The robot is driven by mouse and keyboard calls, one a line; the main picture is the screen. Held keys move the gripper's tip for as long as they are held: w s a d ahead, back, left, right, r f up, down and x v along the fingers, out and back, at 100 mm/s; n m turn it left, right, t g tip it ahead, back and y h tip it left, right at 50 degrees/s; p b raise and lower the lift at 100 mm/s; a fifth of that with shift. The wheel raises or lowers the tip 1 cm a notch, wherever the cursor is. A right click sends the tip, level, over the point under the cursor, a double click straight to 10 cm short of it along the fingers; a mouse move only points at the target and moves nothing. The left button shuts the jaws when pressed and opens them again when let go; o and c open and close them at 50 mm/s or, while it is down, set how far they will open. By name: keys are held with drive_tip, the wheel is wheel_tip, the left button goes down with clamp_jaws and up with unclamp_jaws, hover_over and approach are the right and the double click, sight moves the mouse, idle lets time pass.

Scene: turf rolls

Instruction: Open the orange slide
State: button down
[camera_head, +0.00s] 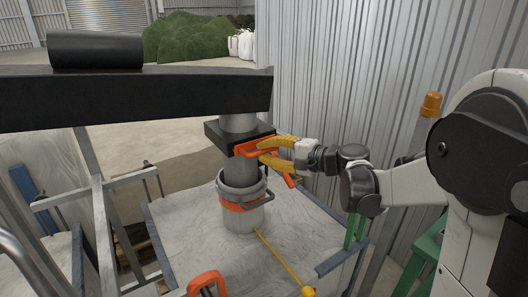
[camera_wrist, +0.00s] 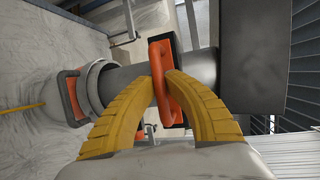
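The orange slide (camera_head: 246,148) sits in a black housing (camera_head: 218,134) around a grey vertical pipe (camera_head: 240,172). Its orange loop handle sticks out towards my gripper. My gripper (camera_head: 260,150) has two curved yellow fingers and reaches in from the right. In the wrist view, the fingers (camera_wrist: 161,78) close from both sides on the handle (camera_wrist: 163,62) of the slide. The bar lies between the fingertips and seems pinched. How far the slide plate sits inside the housing is hidden.
A black beam (camera_head: 130,97) crosses above left. A corrugated wall (camera_head: 340,90) stands behind.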

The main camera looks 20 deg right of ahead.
drive_tip(key=s+d+p, duration=0.1)
drive_tip(key=s+d, duration=0.2)
drive_tip(key=s, duration=0.6)
drive_tip(key=c, duration=1.4)
unclamp_jaws()
drive_tip(key=v, duration=1.2)
